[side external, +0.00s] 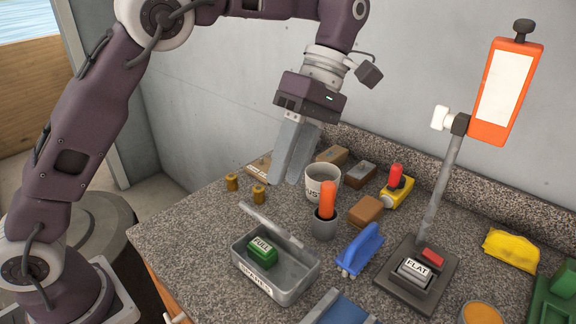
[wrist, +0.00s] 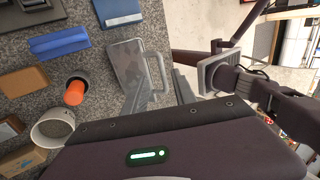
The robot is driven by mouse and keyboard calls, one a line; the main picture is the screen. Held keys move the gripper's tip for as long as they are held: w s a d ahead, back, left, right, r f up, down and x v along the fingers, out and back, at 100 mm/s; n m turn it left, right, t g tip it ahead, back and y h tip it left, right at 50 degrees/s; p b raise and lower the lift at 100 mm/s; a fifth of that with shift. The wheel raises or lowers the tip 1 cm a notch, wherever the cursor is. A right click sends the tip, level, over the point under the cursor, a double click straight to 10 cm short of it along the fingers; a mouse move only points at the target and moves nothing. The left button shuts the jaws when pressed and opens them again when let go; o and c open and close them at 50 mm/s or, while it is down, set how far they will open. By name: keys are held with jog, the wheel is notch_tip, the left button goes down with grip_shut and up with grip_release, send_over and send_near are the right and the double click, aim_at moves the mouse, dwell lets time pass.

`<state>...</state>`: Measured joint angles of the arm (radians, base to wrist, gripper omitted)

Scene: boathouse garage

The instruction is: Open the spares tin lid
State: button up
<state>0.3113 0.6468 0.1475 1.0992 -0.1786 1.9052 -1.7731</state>
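The grey spares tin (side external: 300,284), with a SPARES label on its front, stands on the counter. Its lid (side external: 272,226) is raised and seen nearly edge-on at the tin's far side, so the inside shows. A green block marked FULL (side external: 262,250) lies in the tin. In the wrist view the lid (wrist: 126,62) shows as a scuffed grey plate, with a loop handle (wrist: 164,72) beside it. My gripper (side external: 286,182) is above and behind the tin, apart from the lid and empty. In the wrist view its fingers (wrist: 160,88) are spread with a gap between them.
A dark cup with an orange handle (side external: 327,205) and a white mug (side external: 321,184) stand just behind the tin. A blue clamp-like piece (side external: 359,250) is to its right, near a FLAT-marked stand (side external: 408,284). Counter left of the tin is clear.

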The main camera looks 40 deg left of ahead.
jog(key=shift+w+r, duration=0.15)
jog(key=shift+r, duration=0.15)
jog(key=shift+a+m, duration=0.1)
jog(key=shift+m, duration=0.3)
jog(key=c, duration=0.5)
jog(key=m, duration=0.4)
jog(key=s+a+m+h, duration=0.1)
jog(key=m, duration=0.3)
jog(key=s+a+m, duration=0.1)
jog(key=m, duration=0.3)
jog(key=shift+r+m, duration=0.3)
jog(key=shift+m, duration=0.1)
grip_shut()
jog(key=n+t+y, duration=0.1)
jog(key=n+t, duration=0.5)
jog(key=n, duration=2.6)
send_near(275, 227)
jog(key=s+a, duration=0.4)
jog(key=s, duration=0.2)
notch_tip(275, 227, down, 10)
jog(key=shift+m, duration=0.3)
jog(key=shift+w+d+r, duration=0.1)
jog(key=shift+w+r, duration=0.1)
jog(key=shift+w, duration=0.5)
jog(key=shift+w+d+r, duration=0.1)
jog(key=shift+w+r, duration=0.1)
jog(key=shift+w, duration=0.5)
jog(key=shift+w+d+r, duration=0.1)
jog(key=shift+w+r, duration=0.1)
jog(key=shift+w, duration=0.5)
